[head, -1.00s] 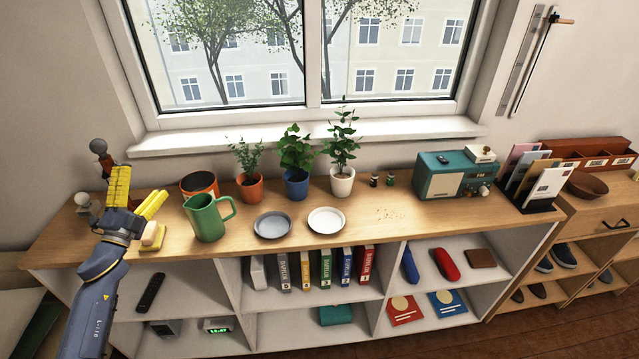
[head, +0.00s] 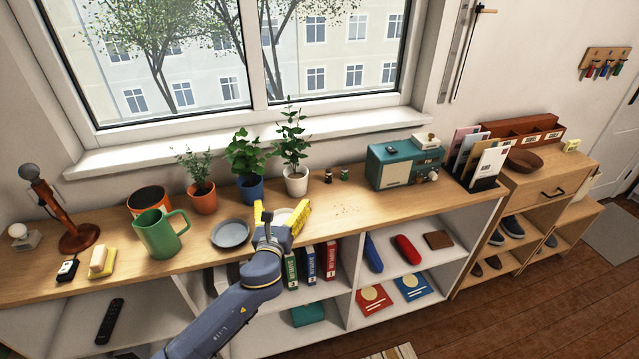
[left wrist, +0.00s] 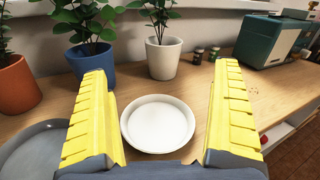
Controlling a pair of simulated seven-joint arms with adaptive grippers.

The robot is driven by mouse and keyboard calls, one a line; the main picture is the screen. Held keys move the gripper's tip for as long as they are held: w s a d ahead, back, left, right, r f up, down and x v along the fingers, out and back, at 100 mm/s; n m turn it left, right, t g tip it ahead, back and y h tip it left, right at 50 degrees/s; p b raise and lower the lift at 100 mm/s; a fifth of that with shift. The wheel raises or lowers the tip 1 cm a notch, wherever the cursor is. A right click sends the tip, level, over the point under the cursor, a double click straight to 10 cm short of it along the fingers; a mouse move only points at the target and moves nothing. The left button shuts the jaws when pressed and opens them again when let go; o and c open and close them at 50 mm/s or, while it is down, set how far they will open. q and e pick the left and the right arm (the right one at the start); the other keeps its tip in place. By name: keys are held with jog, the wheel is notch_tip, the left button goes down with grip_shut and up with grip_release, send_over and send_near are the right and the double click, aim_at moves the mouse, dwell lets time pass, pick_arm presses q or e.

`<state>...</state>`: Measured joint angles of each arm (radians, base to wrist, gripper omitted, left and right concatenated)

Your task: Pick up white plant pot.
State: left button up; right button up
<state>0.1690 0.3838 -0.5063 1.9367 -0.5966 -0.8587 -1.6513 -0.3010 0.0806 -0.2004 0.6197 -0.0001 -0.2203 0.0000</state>
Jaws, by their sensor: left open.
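The white plant pot (head: 296,183) holds a leafy green plant and stands upright on the shelf top, right of the blue pot. It also shows in the left wrist view (left wrist: 163,60), straight ahead between the fingers and beyond the white saucer. My left gripper (head: 281,212) has yellow fingers spread apart and is empty. It is in front of the white pot, above the white saucer (left wrist: 157,124), and does not touch the pot. The left gripper partly hides the saucer in the head view. My right gripper does not show.
A blue pot (head: 250,190) and a terracotta pot (head: 203,199) with plants stand left of the white pot. A grey saucer (head: 230,234) and green pitcher (head: 160,234) are further left. Small dark jars (head: 343,174) and a teal radio (head: 403,165) stand to the right. Bare wood lies before the radio.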

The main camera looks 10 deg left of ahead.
aim_at(297, 167)
pick_arm(q)
jog(key=shift+d+f+m, duration=0.2)
jog(key=shift+d+m, duration=0.1)
jog(key=shift+d, duration=0.1)
jog(key=shift+w+f, duration=0.2)
jog(key=shift+w, duration=0.1)
jog(key=w, duration=0.5)
jog(key=w+a, duration=0.1)
jog(key=w, duration=1)
jog(key=shift+w+a, duration=0.2)
jog(key=c, duration=1.7)
